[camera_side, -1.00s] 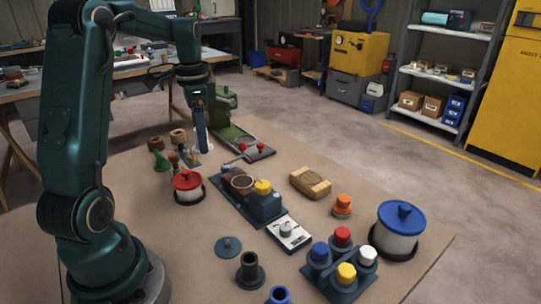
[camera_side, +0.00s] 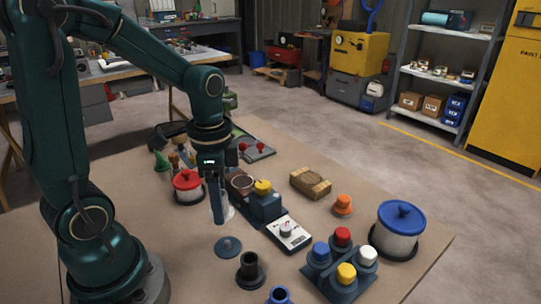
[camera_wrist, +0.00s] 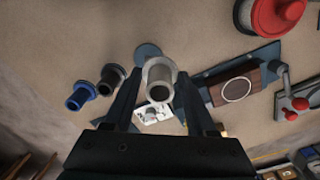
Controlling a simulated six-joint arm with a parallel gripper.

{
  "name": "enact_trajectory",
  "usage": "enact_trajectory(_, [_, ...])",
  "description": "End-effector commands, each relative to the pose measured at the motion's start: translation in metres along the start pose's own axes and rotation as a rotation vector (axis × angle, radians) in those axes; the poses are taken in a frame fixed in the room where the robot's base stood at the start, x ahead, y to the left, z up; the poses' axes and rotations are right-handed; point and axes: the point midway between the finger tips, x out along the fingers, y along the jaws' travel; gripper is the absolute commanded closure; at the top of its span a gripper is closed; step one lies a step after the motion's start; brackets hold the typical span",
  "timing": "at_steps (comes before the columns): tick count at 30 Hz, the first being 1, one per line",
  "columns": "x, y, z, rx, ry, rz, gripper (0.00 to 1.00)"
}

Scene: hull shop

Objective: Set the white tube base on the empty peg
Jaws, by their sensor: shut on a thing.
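My gripper (camera_wrist: 160,90) is shut on the white tube base (camera_wrist: 157,68), a pale flanged tube seen nearly end-on in the wrist view. In the side view my gripper (camera_side: 216,218) points down, and the pale tube base (camera_side: 230,212) shows partly behind its fingers. A flat blue-grey disc with a small stub (camera_side: 228,246), which looks like the empty peg, lies just in front of my gripper. The disc (camera_wrist: 148,52) also shows in the wrist view, partly hidden by the tube base. The gap below the held base is hard to judge.
A black flanged tube (camera_side: 250,272) and a blue one (camera_side: 279,296) stand in line with the disc. A meter (camera_side: 289,234), a blue-grey fixture (camera_side: 265,207), a red-lidded pot (camera_side: 187,187) and a rack of coloured caps (camera_side: 338,284) are nearby.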

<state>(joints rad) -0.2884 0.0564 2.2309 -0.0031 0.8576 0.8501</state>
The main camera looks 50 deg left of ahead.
Motion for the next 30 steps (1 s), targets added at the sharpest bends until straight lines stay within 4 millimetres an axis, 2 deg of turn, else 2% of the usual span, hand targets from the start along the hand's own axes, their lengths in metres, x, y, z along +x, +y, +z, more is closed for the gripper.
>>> enact_trajectory(2, [0.001, 0.014, -0.002, 0.054, -0.004, 0.004, 1.0])
enact_trajectory(6, [0.0, 0.021, -0.006, 0.096, 0.0, -0.001, 1.0])
enact_trajectory(11, [0.007, 0.022, -0.006, 0.104, -0.002, 0.001, 1.0])
enact_trajectory(24, [0.048, 0.021, -0.006, 0.101, -0.003, 0.001, 1.0])
enact_trajectory(30, [0.056, 0.021, -0.006, 0.101, -0.001, -0.002, 1.0])
